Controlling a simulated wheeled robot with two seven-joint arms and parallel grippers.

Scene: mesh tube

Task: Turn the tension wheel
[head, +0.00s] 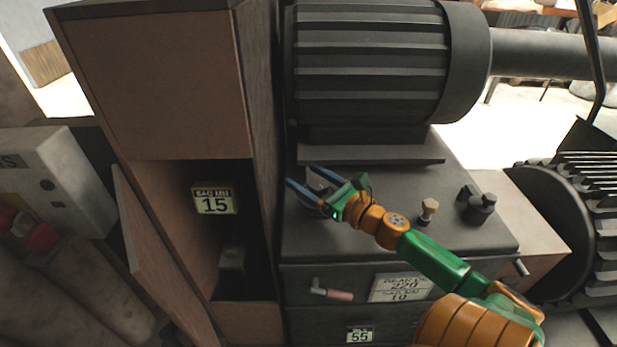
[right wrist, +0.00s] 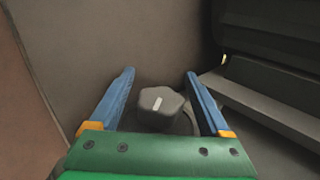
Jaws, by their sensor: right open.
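A dark grey lobed knob (right wrist: 158,105) with a white mark on top, which looks like the tension wheel, shows in the right wrist view. It stands on a round dark base close to the wall of the brown cabinet. My right gripper (head: 303,180) is over the left end of the dark machine top in the head view. Its blue fingers are open; in the right wrist view the gripper (right wrist: 160,78) has one finger on each side of the knob, with gaps showing. In the head view the knob is mostly hidden by the gripper. My left gripper is not in view.
A ribbed motor (head: 370,65) stands behind the gripper, and the brown cabinet (head: 150,85) rises to its left. A brass knob (head: 429,209) and a black fitting (head: 478,204) stand to the right. A lever with a pink grip (head: 332,293) is on the front face.

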